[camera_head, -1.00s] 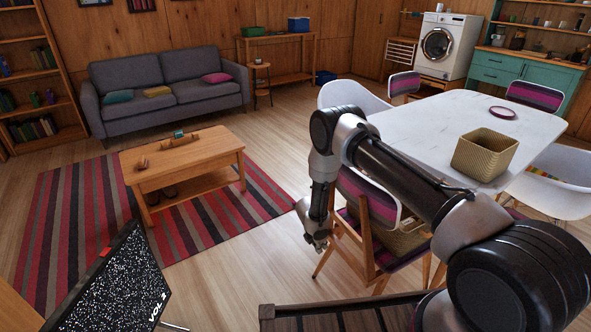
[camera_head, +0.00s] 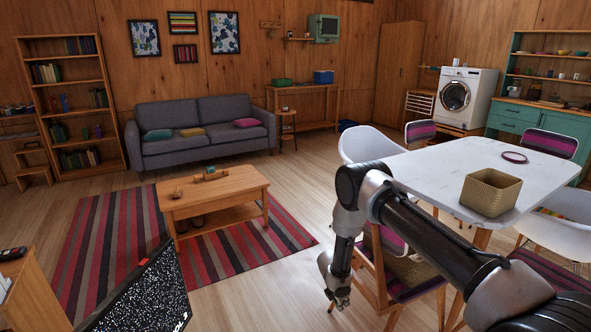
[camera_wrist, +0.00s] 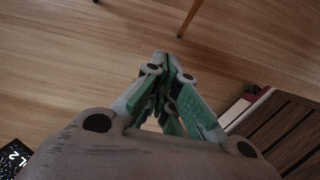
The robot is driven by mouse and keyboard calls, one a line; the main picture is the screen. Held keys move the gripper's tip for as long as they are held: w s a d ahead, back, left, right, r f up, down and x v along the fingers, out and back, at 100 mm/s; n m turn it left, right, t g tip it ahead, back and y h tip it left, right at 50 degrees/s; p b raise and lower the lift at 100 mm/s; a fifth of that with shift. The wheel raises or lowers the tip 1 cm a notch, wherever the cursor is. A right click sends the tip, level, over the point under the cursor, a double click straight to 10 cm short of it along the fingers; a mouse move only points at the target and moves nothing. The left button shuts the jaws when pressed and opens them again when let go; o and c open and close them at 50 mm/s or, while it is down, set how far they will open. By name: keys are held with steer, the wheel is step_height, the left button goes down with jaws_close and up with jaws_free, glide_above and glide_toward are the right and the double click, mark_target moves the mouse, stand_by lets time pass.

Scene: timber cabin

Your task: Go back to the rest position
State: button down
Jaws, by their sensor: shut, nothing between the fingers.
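My gripper (camera_head: 340,297) hangs from the bent arm in the head view, pointing down beside a striped chair (camera_head: 392,238). It also shows in the wrist view (camera_wrist: 165,62), where its fingers meet over bare wooden floor. It is shut and empty. It looks apart from the chair, though the arm partly hides the chair.
A white table (camera_head: 440,166) with a woven basket (camera_head: 490,192) and a ring-shaped item (camera_head: 514,156) stands at right. A coffee table (camera_head: 216,196) stands on a striped rug (camera_head: 88,250). A grey sofa (camera_head: 205,143) is behind. The floor (camera_head: 250,275) left of my gripper is clear.

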steer(key=s+d+r+m+g+h, duration=0.2)
steer(key=s+d+r+m+h, duration=0.15)
steer(key=s+d+m, duration=0.35)
steer(key=s+d+r+m+g+y, duration=0.1)
steer(key=s+d+r+m, duration=0.25)
steer(key=r, duration=1.15)
steer(key=s+d+r+m+g, duration=0.25)
steer(key=d+r+m, duration=0.2)
steer(key=r, duration=1.15)
steer(key=s+d+r+m+t+y, duration=0.1)
steer(key=s+r+m+t, duration=0.3)
steer(key=s+r, duration=0.7)
steer(key=s+d+r+m+t+y, duration=0.2)
steer(key=s+r+m+t+y, duration=0.2)
steer(key=s+r, duration=0.8)
step_height(320, 180, up, 7)
steer(key=shift+s+d+r+m, duration=0.1)
steer(key=shift+s+d+m, duration=0.05)
steer(key=shift+s+m, duration=0.15)
steer(key=shift+y, duration=0.25)
